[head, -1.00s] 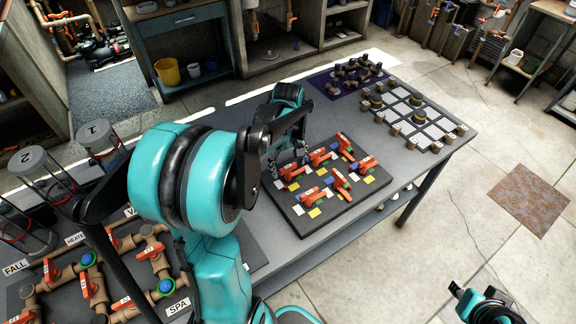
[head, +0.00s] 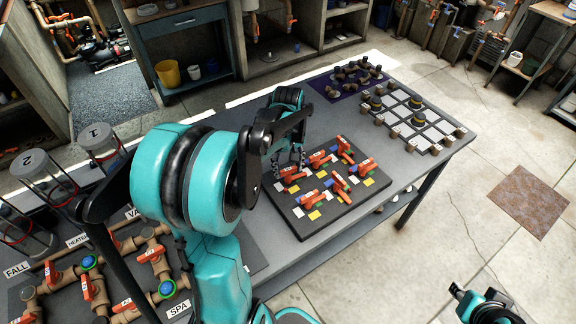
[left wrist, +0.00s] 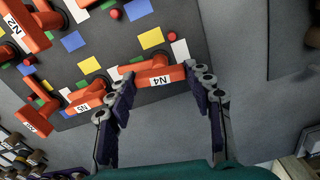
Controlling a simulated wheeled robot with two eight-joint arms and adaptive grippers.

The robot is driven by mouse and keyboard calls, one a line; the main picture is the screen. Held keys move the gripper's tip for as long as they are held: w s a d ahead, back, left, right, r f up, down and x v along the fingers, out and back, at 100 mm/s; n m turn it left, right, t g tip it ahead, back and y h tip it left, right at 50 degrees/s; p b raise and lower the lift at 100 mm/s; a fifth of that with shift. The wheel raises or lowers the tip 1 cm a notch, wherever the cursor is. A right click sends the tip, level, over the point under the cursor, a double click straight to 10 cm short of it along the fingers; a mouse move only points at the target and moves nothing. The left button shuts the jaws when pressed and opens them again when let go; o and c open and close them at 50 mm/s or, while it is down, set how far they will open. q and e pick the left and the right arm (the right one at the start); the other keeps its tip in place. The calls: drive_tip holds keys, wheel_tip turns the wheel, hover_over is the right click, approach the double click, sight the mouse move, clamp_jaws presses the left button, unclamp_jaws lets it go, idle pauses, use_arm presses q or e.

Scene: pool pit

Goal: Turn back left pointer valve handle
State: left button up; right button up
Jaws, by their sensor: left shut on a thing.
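A dark board (head: 318,229) on the bench carries several orange pointer valve handles with labels and coloured squares. The left wrist view shows the handle labelled N4 (left wrist: 160,76) between the two fingers of my left gripper (left wrist: 163,78), which is shut on it. Handle N5 (left wrist: 85,100) is just left of it, and N2 (left wrist: 24,28) is farther left. In the head view my left gripper (head: 289,162) is at the board's far left part, partly hidden by my arm. My right gripper (head: 462,291) is at the lower right, away from the bench; its jaw state is unclear.
A pipe panel with orange valves (head: 152,254) stands left on the bench. A purple mat (head: 322,83) with brown fittings and a grid board (head: 436,133) lie at the bench's far right. The open floor (head: 400,272) is right of the bench.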

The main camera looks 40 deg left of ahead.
use_arm(q)
drive_tip(key=m+p, duration=0.1)
drive_tip(key=m, duration=0.2)
drive_tip(key=shift+m, duration=0.3)
drive_tip(key=m, duration=0.4)
drive_tip(key=shift+m+p, duration=0.3)
drive_tip(key=shift+p, duration=0.1)
drive_tip(key=m, duration=0.4)
drive_tip(key=shift+p, duration=0.3)
drive_tip(key=shift+m, duration=1.9)
drive_tip(key=o, duration=1.1)
drive_tip(key=shift+o, duration=0.2)
